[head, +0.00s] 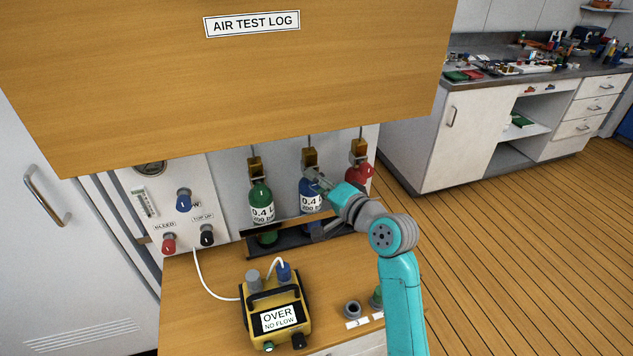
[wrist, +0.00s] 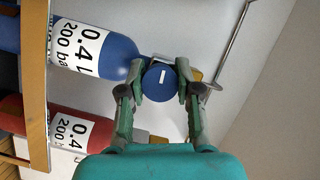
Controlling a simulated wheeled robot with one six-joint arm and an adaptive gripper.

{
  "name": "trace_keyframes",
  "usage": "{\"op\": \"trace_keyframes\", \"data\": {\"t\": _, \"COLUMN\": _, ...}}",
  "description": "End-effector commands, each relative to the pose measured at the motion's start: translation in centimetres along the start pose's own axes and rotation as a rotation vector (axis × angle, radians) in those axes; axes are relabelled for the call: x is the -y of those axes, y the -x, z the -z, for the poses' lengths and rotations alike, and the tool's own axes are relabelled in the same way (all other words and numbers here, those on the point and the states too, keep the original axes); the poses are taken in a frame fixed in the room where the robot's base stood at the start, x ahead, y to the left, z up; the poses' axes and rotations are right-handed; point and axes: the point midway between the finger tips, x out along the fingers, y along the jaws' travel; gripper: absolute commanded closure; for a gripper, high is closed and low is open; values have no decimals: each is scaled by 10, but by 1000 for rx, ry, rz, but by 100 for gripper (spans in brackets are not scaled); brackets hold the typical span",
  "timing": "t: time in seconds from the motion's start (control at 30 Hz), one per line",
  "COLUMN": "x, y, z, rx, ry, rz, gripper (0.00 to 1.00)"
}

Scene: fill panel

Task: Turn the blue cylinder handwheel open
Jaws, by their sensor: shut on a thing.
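The blue cylinder (head: 309,188) with a white 0.4 L label stands in the rack, between a green and a red cylinder. It also shows in the wrist view (wrist: 120,55), lying sideways in the picture. Its blue handwheel (wrist: 157,82) is a round knob with a white bar mark, at the neck of the cylinder. My gripper (wrist: 157,88) has one finger on each side of the handwheel and is shut on it. In the head view my gripper (head: 322,182) reaches the cylinder's top from the right and hides the handwheel.
The green cylinder (head: 261,196) is at left and the red cylinder (head: 366,172) is close behind my gripper. A wooden board (head: 230,90) overhangs the rack. A yellow device (head: 290,322) reading OVER, NO FLOW stands on the bench. Panel knobs, including a blue one (head: 183,200), are at left.

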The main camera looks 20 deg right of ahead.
Motion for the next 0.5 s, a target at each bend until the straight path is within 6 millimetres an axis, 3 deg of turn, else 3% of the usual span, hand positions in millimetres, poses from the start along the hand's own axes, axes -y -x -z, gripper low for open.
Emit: {"op": "trace_keyframes", "data": {"t": 0.5, "x": 1, "y": 0, "z": 0, "rx": 19, "ry": 457, "rz": -181, "gripper": 100}}
